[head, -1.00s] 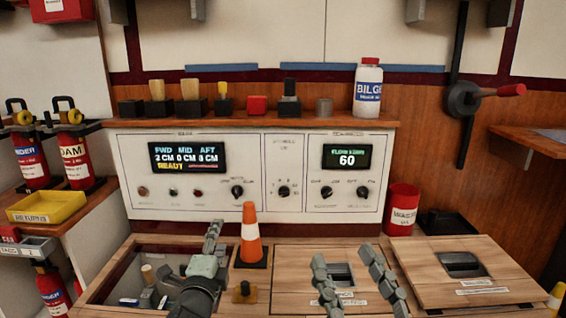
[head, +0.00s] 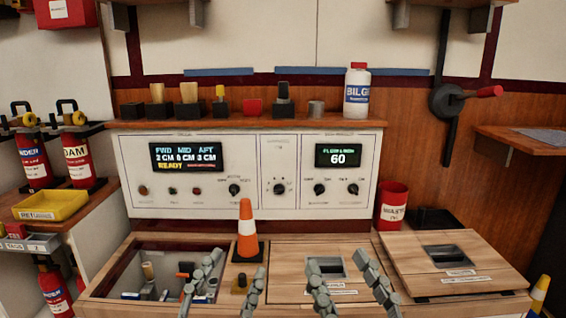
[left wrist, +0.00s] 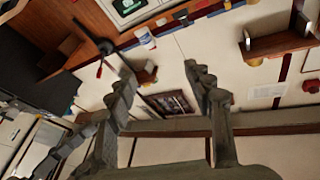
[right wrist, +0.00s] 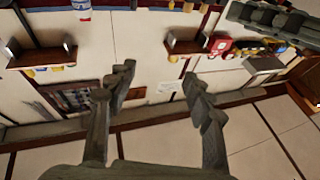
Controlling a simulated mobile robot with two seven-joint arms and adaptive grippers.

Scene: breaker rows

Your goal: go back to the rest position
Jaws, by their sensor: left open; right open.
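My left gripper (head: 220,285) is at the bottom of the head view, in front of the open bench compartment and the orange cone. Its two grey fingers are apart, with nothing between them. In the left wrist view my left gripper (left wrist: 155,85) is also open and empty. My right gripper (head: 345,285) is to its right in the head view, over the front of the middle wooden hatch. Its fingers are apart and empty.
An orange cone (head: 247,232) stands behind my left gripper. The open compartment (head: 150,257) holds small items. A middle hatch (head: 290,260) and a tilted right hatch (head: 480,255) cover the bench. A control panel (head: 250,180), a red bin (head: 391,207) and a yellow tray (head: 50,205) stand around.

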